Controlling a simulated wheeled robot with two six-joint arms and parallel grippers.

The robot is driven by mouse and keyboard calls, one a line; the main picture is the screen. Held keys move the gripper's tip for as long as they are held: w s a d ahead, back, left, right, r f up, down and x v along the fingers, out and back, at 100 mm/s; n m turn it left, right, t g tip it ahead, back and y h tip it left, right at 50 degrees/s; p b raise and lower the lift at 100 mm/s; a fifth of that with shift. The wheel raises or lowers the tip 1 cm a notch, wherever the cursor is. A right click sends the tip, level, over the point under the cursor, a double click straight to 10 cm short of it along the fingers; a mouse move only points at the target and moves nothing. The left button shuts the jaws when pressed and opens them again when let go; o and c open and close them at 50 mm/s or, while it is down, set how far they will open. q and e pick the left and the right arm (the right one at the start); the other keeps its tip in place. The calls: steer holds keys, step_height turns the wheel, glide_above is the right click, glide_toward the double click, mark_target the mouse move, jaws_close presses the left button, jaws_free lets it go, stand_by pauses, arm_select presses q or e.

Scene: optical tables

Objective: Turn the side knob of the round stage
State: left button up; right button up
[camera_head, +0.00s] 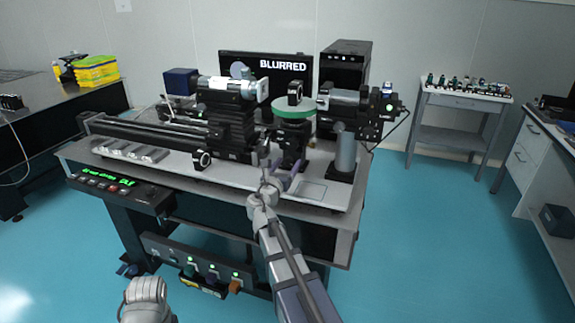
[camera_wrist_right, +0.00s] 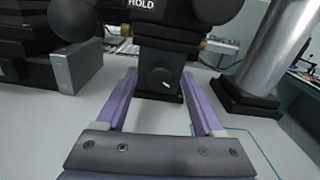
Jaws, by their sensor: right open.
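The round stage shows in the head view as a green-rimmed disc (camera_head: 293,108) on a black mount on the optical table. In the right wrist view its dark body carries a "HOLD" label, with a small brass-coloured knob (camera_wrist_right: 203,44) on its right side. A black post (camera_wrist_right: 158,80) stands below it. My right gripper (camera_head: 280,172) is in front of the stage. In the wrist view its two purple fingers are open, on either side of the lower post, with nothing clearly gripped. The knob is above and beyond the right fingertip, apart from it. My left gripper's fingers are not visible.
A silver post (camera_wrist_right: 280,45) on a black base stands close right of the right gripper. A black lens mount (camera_head: 201,159) stands left on the table (camera_head: 230,178). A monitor (camera_head: 236,66) behind reads "BLURRED". A control panel (camera_head: 122,190) is at the table's front left.

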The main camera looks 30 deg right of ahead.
jaws_close()
stand_by(0.7)
